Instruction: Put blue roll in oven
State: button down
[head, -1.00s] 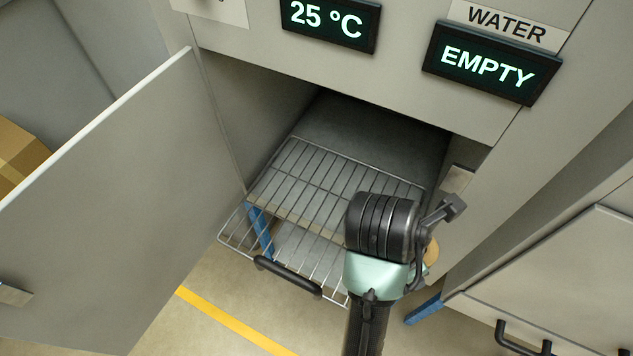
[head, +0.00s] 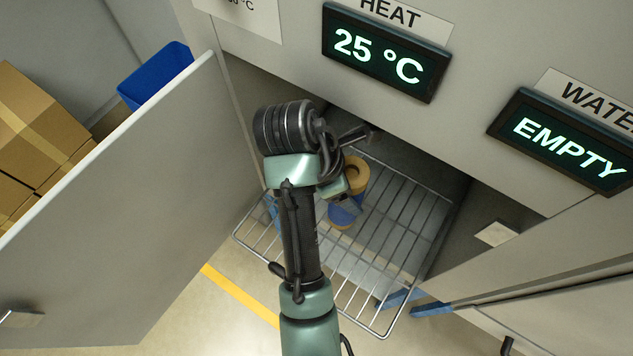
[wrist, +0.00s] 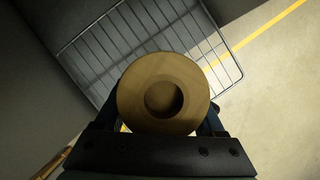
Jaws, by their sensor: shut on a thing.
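The blue roll (head: 345,213) has a tan ring-shaped end with a round hole; in the wrist view this end (wrist: 190,72) faces the camera. My gripper (head: 337,193) is shut on the roll and partly hides it in the head view. The oven (head: 285,75) is open at the front, with a wire rack (head: 405,225) sticking out of its opening. The roll is over the rack near the opening; I cannot tell whether it touches the wires. The rack (wrist: 100,50) also shows behind the roll in the wrist view.
The oven door (head: 150,215) stands open on the left. Cardboard boxes (head: 35,135) and a blue bin (head: 155,78) are beyond it. Displays reading 25 °C (head: 385,55) and EMPTY (head: 565,150) are above the opening. The right part of the rack is bare.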

jog(key=w+a, duration=0.3)
jog(key=a, duration=0.2)
notch_tip(320, 180, down, 7)
jog(key=p, duration=0.1)
jog(key=shift+w+a+p, duration=0.3)
jog(key=shift+w+p, duration=0.05)
jog(key=shift+f, duration=0.1)
grip_release()
jog(key=v, duration=0.7)
jog(key=shift+r+b, duration=0.3)
jog(key=shift+b, duration=0.15)
jog(key=shift+a, duration=0.1)
